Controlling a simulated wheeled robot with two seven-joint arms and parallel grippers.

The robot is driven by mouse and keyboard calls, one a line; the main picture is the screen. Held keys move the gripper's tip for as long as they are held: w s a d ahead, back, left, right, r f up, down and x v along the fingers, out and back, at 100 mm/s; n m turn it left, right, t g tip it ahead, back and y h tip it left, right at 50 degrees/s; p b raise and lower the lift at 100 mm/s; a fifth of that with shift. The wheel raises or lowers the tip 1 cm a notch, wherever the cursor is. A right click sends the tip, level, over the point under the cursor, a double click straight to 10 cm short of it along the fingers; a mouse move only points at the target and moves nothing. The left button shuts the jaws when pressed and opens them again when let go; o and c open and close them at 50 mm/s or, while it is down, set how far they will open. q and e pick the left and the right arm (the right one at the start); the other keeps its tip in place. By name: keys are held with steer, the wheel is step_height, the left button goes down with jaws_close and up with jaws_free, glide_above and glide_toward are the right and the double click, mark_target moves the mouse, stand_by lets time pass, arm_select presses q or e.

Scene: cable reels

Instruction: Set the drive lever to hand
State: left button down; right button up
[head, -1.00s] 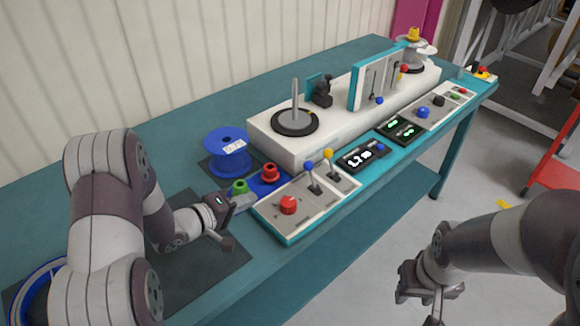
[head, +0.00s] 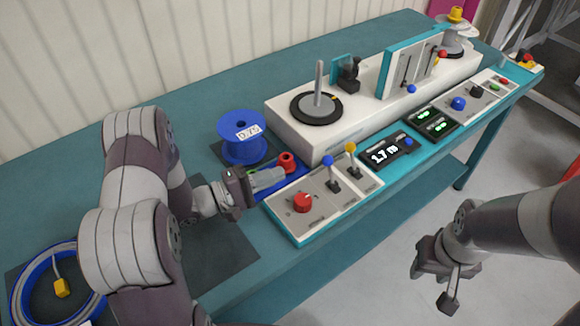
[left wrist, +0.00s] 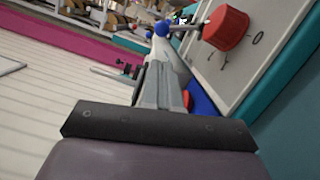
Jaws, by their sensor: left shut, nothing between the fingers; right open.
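Two levers stand on the near grey panel (head: 327,203): one with a blue ball knob (head: 328,161), one with a yellow ball knob (head: 350,148). I cannot read which one is the drive lever. A red rotary knob (head: 302,202) sits left of them. My left gripper (head: 280,176) is shut and empty, to the left of the panel, over the small blue tray, apart from both levers. In the left wrist view its fingers (left wrist: 164,82) point towards a blue ball (left wrist: 162,28), with the red knob (left wrist: 226,28) at the right. My right gripper (head: 446,285) is open, in front of the table.
A blue reel (head: 242,138) stands behind my left gripper. A red spool-like piece (head: 287,162) is close to its fingers. A display reading 1.7 (head: 385,154) lies right of the levers. A white machine block (head: 290,127) is behind the panel.

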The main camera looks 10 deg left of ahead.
mark_target(330, 172)
arm_select(q)
steer(key=x, duration=0.8)
steer(key=shift+w+d, duration=0.2)
steer(key=shift+d, duration=0.15)
steer(key=shift+r, duration=0.15)
steer(key=shift+s+d+r+m+p, duration=0.15)
steer(key=shift+m+p, duration=0.15)
steer(key=shift+p, duration=0.1)
